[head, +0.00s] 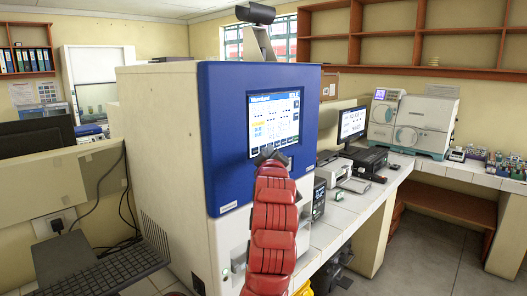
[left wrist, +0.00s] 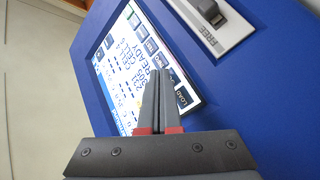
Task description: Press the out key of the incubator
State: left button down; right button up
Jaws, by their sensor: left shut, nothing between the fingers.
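The incubator is a tall pale cabinet with a blue front panel (head: 228,110). Its lit touchscreen (head: 285,105) sits in the upper part of that panel. In the left wrist view the screen (left wrist: 125,65) appears turned sideways, with a row of dark keys along its edge. I cannot make out the out key's label; the fingers may cover part of the row. My left gripper (head: 268,153) is shut and empty, at the screen's lower edge. Its fingertips (left wrist: 158,72) overlap the keys; I cannot tell whether they touch. My right gripper is not in view.
A latch plate marked FREE (left wrist: 215,22) is on the blue panel beside the screen. A keyboard (head: 105,272) lies at the lower left. A bench (head: 345,215) with a monitor (head: 352,122) and instruments runs to the right. Open floor (head: 430,240) shows at the right.

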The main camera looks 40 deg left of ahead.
pick_arm(q)
jog(key=shift+a+b, duration=0.35)
dwell(0.5)
jog(key=shift+d, duration=0.1)
jog(key=shift+d+r+b, duration=0.1)
jog(key=shift+d+b, duration=0.45)
jog(key=shift+d, duration=0.15)
jog(key=shift+s+d+b, duration=0.15)
jog(key=shift+d+b, duration=0.3)
jog(key=shift+d, duration=0.8)
jog(key=shift+s+d+b, duration=0.1)
jog(key=shift+d+b, duration=0.35)
jog(key=shift+d, duration=0.75)
